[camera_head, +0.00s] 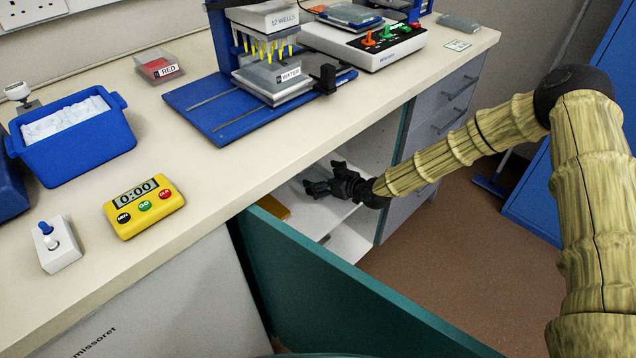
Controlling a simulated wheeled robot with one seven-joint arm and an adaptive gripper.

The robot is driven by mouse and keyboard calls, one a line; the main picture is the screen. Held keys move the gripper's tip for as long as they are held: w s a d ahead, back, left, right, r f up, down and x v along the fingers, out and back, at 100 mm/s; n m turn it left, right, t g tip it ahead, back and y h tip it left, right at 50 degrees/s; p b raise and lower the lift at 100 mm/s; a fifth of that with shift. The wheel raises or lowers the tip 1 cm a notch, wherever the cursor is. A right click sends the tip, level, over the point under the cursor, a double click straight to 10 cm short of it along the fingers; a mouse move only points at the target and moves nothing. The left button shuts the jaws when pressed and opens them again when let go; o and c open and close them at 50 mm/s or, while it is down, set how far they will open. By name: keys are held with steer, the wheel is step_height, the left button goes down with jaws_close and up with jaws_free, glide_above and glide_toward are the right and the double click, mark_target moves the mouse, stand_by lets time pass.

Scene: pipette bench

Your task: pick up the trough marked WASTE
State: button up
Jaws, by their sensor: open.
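No trough marked WASTE can be read in this view. My gripper (320,180) is black and open. It is inside the open cupboard under the bench, above the white shelf (346,211), and nothing shows between its fingers. A trough marked RED (160,68) stands at the back of the bench. The inner left part of the cupboard is hidden by the bench edge and the door.
The teal cupboard door (330,290) stands open in front, below my arm. A yellow-orange item (273,207) lies inside the cupboard at left. On the bench are a blue tub (75,150), a yellow timer (144,207), and the blue stand (215,115). Drawers (440,125) are to the right.

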mark_target(317, 167)
steer(key=shift+x, duration=1.25)
steer(key=c, duration=1.1)
steer(key=shift+o, duration=0.2)
steer(key=shift+r, duration=0.55)
step_height(317, 167, up, 2)
steer(key=shift+r, duration=0.2)
steer(key=s+d, duration=0.2)
steer(key=s, duration=0.3)
steer(key=s+d+r+p, duration=0.1)
steer(key=s+d, duration=0.1)
steer(key=s, duration=0.2)
steer(key=s+d, duration=0.2)
steer(key=s, duration=0.3)
steer(key=shift+s+d+r, duration=0.15)
steer(key=shift+s+r, duration=0.1)
steer(key=shift+s, duration=0.05)
